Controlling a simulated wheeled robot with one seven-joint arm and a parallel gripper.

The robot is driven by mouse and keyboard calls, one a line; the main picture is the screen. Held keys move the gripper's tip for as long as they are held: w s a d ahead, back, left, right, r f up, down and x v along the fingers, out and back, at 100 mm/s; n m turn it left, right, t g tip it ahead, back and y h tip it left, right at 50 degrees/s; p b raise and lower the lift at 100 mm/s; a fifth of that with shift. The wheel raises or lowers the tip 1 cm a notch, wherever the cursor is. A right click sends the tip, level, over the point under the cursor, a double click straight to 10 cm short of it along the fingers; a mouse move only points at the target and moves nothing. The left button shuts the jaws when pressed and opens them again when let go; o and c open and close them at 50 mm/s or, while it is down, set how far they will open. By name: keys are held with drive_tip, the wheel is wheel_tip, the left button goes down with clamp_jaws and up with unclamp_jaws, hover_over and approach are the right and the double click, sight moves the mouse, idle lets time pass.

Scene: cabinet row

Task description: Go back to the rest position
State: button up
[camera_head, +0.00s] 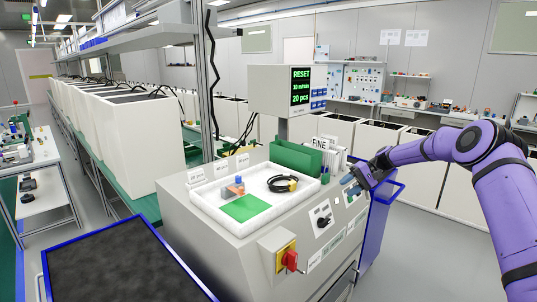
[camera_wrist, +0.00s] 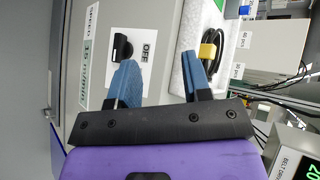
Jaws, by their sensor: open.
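My gripper (camera_head: 350,184) is at the end of my purple arm, which reaches in from the right of the head view. It is close to the right part of the grey control cabinet (camera_head: 215,235), over its sloped front panel. In the wrist view my gripper (camera_wrist: 160,72) has its two blue fingers apart with nothing between them. A black knob (camera_wrist: 123,47) beside an "OFF" label (camera_wrist: 149,50) lies just beyond the left finger. I cannot tell whether the fingertips touch the panel.
A white tray (camera_head: 207,194) on the cabinet holds a coiled black cable (camera_head: 283,184) and small parts. A green box (camera_head: 296,158) and a display (camera_head: 301,90) reading "RESET" stand behind. A red switch (camera_head: 290,259) sticks out in front. A blue-edged dark surface (camera_head: 120,270) is at lower left.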

drive_tip(key=s+a+r+n+t+h, duration=0.1)
drive_tip(key=s+a+r+h, duration=0.25)
drive_tip(key=s+r, duration=0.85)
drive_tip(key=s+a+r+t+h, duration=0.2)
drive_tip(key=s+r+h, duration=0.3)
drive_tip(key=s+r, duration=0.75)
drive_tip(key=s+d+t+h, duration=0.1)
drive_tip(key=s+d+t, duration=0.1)
drive_tip(key=s, duration=1.3)
drive_tip(key=s+d+t+h, duration=0.1)
drive_tip(key=s+d, duration=0.3)
drive_tip(key=s, duration=1.2)
drive_tip(key=shift+r+t+h, duration=0.35)
drive_tip(key=shift+r+t, duration=0.05)
drive_tip(key=shift+t, duration=0.3)
